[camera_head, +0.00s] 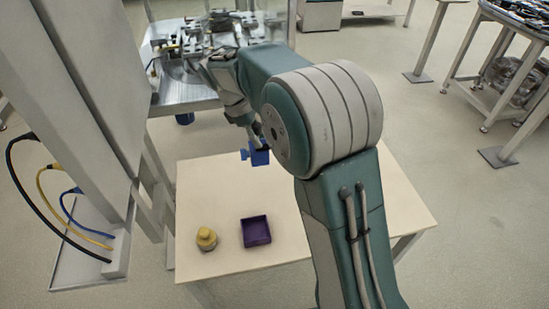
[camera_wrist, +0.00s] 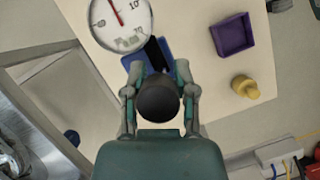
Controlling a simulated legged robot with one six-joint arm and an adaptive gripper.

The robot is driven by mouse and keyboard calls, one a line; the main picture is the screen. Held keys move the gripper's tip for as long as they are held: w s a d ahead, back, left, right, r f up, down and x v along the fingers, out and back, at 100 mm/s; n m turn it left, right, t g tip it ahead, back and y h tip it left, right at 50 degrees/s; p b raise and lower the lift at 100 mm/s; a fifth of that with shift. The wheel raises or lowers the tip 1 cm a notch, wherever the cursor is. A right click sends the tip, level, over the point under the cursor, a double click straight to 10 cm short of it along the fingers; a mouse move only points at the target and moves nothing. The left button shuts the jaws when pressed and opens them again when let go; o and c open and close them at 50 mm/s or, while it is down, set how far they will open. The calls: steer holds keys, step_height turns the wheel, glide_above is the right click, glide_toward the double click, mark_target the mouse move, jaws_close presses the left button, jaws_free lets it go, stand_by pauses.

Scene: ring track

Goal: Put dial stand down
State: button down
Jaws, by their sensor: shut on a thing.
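The dial stand has a white round dial face (camera_wrist: 120,22) with a red needle, a blue base and a dark post in the wrist view. In the head view the blue part of the dial stand (camera_head: 260,156) shows near the back edge of the pale table. My gripper (camera_head: 256,136) is above it, and in the wrist view my gripper (camera_wrist: 158,84) is shut on the dial stand. A dark round knob shows between the fingers and hides part of the post. I cannot tell whether the base touches the table.
A purple open tray (camera_head: 256,232) and a yellow knobbed piece (camera_head: 206,239) sit at the front left of the pale table (camera_head: 205,185). A grey column (camera_head: 95,80) stands at left. A metal bench (camera_head: 180,97) with equipment is behind. The table's middle looks clear.

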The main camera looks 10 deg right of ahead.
steer(key=shift+s+d+f, duration=1.3)
steer(key=shift+d+f, duration=0.25)
steer(key=shift+f, duration=0.45)
steer(key=shift+s+d+f, duration=1.3)
steer(key=shift+d+f, duration=0.25)
steer(key=shift+f, duration=0.5)
steer(key=shift+s+d+f, duration=1.3)
steer(key=shift+d+f, duration=0.25)
steer(key=shift+f, duration=0.45)
steer(key=shift+c, duration=2.1)
jaws_free()
